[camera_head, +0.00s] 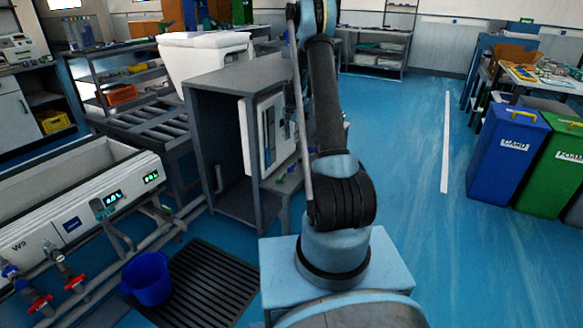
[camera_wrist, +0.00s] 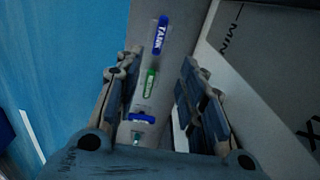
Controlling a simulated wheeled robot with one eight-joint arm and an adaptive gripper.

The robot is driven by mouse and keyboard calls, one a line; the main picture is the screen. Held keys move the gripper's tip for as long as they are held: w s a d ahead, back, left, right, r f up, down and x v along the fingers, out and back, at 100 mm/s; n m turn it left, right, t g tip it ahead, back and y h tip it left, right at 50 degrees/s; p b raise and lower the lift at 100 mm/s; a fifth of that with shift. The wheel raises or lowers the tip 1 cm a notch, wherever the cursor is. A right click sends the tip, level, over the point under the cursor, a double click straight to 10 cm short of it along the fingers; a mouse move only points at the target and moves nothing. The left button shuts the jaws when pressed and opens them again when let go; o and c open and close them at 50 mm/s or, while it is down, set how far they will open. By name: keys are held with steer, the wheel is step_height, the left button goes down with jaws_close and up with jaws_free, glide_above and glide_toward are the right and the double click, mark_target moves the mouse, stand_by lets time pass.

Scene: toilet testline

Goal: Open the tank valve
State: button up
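In the head view my gripper is hidden behind my arm and the grey cabinet (camera_head: 237,78).
A white board (camera_head: 272,137) is on the cabinet's side. A W9 bench (camera_head: 85,205) with red-handled valves (camera_head: 75,283) stands at left. A blue bucket (camera_head: 147,279) is by a black floor grate (camera_head: 205,285). Blue (camera_head: 507,150) and green bins (camera_head: 556,165) stand at right; floor between is clear.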

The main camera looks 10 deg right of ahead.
mark_target(292, 165)
step_height(292, 165, down, 17)
steer(key=shift+f, duration=0.1)
stand_by(0.6)
jaws_close()
